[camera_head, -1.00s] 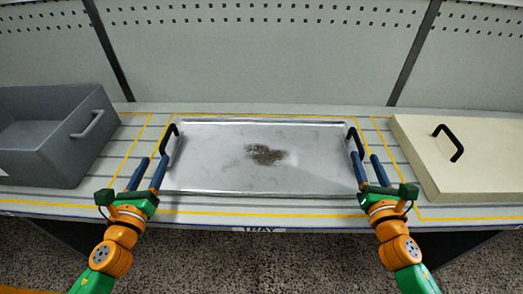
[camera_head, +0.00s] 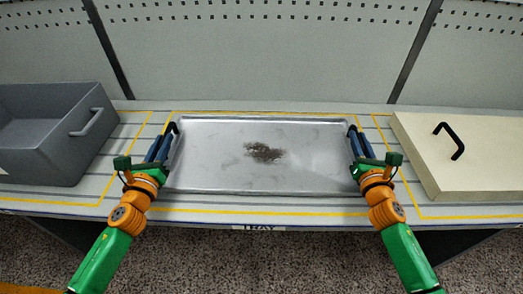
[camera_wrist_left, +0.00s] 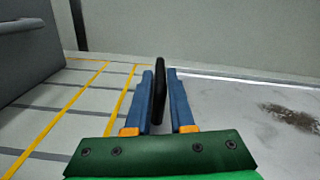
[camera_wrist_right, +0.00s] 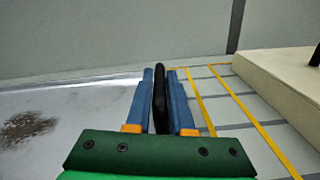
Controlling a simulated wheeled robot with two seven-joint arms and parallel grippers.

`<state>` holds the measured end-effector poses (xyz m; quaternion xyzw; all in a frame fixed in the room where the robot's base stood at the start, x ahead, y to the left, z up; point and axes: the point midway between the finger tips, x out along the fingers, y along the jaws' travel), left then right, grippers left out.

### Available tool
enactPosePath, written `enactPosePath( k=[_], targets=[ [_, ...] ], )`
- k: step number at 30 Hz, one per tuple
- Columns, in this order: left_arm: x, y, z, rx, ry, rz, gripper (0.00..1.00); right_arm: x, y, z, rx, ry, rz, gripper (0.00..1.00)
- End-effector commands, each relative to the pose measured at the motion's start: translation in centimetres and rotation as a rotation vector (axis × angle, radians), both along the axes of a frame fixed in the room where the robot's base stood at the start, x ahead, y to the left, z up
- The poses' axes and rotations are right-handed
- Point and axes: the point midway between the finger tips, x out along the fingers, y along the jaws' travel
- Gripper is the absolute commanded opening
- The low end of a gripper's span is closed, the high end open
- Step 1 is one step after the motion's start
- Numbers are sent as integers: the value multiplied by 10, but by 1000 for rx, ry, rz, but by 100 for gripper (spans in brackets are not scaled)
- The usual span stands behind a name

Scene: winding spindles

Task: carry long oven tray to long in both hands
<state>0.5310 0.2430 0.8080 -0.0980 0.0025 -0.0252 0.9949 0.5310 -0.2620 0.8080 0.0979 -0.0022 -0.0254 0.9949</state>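The long oven tray (camera_head: 225,170) is a flat silver metal tray with a dark brown stain in its middle. It lies level on the bench, with a black upright handle at each short end. My left gripper (camera_head: 166,145) is shut around the left handle, which stands between its blue fingers in the left wrist view (camera_wrist_left: 158,92). My right gripper (camera_head: 358,146) is shut around the right handle, seen between its fingers in the right wrist view (camera_wrist_right: 159,92). The fingers hide parts of both handles in the head view.
A grey open bin (camera_head: 75,150) with a side handle stands at the left. A cream-coloured block or lid (camera_head: 470,170) with a black handle lies at the right. Yellow lines mark the bench around the tray. A perforated grey panel (camera_head: 260,60) rises behind the bench.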

Motion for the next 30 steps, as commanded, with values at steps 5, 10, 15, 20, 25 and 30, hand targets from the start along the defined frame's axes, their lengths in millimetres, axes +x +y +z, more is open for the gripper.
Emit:
enactPosePath(
  k=[5, 10, 15, 20, 25, 30],
  targets=[
    [0, 0, 0, 0, 0, -1, 0, 0, 0, 0, 1, 0, 1, 0],
    [0, 0, 0, 0, 0, -1, 0, 0, 1, 0, 1, 0, 2, 0],
    [0, -1, 0, -1, 0, -2, 0, 0, 1, 0, 1, 0, 2, 0],
    [0, -1, 0, -1, 0, -2, 0, 0, 1, 0, 2, -1, 3, 0],
    [0, -1, 0, -2, 0, -3, 0, 0, 1, 0, 2, -1, 3, 0],
    [0, -1, 0, -2, 0, -3, 0, 0, 1, 0, 2, -1, 3, 0]
  ],
)
